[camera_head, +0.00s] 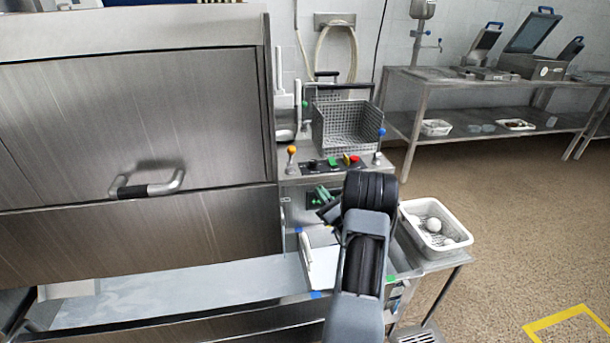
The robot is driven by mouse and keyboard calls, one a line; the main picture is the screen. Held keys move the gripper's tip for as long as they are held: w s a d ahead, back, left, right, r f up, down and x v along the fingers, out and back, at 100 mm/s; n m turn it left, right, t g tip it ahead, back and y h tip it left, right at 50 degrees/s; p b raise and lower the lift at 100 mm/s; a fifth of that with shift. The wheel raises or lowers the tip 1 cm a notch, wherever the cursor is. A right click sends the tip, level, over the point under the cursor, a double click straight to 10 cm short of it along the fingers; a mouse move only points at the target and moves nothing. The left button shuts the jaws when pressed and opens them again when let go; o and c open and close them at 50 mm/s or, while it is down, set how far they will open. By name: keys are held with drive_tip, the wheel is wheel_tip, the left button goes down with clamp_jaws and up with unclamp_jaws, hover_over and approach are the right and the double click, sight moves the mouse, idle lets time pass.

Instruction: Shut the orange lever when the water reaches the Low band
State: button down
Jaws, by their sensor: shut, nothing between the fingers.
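The orange lever (291,152) stands upright, with its ball knob on top, at the left end of the control panel, in front of the basket.
A blue-knobbed lever (380,135) stands at the panel's right end, with green and red buttons between. A perforated basket (347,124) sits behind. A large steel hood (135,120) fills the left. A white tub (437,228) stands right of my arm. The floor at right is clear.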

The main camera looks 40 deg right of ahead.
sight(291, 157)
drive_tip(key=x, duration=1.3)
drive_tip(key=shift+s+d+r+p, duration=0.1)
drive_tip(key=shift+s+d+p, duration=0.1)
drive_tip(key=shift+p, duration=0.15)
